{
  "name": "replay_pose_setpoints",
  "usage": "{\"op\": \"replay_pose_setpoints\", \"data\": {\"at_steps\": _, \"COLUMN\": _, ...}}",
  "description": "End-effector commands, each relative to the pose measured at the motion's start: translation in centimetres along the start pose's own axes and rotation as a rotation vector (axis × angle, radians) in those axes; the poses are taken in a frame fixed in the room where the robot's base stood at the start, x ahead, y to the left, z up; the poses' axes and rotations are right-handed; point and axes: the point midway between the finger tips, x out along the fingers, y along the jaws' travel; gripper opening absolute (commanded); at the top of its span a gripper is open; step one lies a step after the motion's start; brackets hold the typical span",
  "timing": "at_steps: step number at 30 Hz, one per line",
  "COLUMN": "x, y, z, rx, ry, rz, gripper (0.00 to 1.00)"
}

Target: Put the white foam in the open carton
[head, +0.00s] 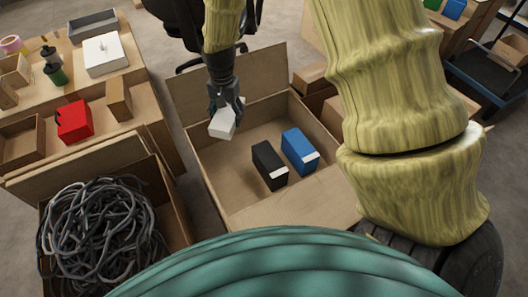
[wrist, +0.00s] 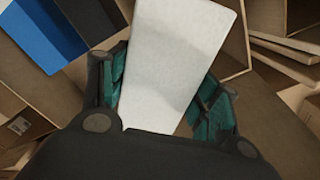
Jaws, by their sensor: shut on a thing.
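The white foam (head: 223,124) is a small pale block. My gripper (head: 226,104) is shut on it, and the foam hangs below the fingers. In the wrist view the foam (wrist: 180,60) fills the middle between my two teal-padded fingers (wrist: 165,95). The open carton (head: 210,180) lies below, with its flaps spread. In the head view the foam appears over the carton's left back part; its exact height above the carton floor I cannot tell. Inside the carton stand a black box (head: 268,165) and a blue box (head: 299,150), side by side at the right.
Left of the open carton is a carton full of grey cables (head: 98,235). Behind it a wooden table (head: 130,95) holds a red box (head: 75,120), a white box (head: 104,55) and a green bottle (head: 56,73). The carton's left front floor is clear.

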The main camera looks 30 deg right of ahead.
Motion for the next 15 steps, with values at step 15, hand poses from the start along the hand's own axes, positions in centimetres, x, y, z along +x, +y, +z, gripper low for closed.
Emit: {"op": "replay_pose_setpoints", "data": {"at_steps": 15, "x": 8.3, "y": 3.9, "z": -5.8, "rx": 0.699, "ry": 0.009, "rz": 0.01, "gripper": 0.49}}
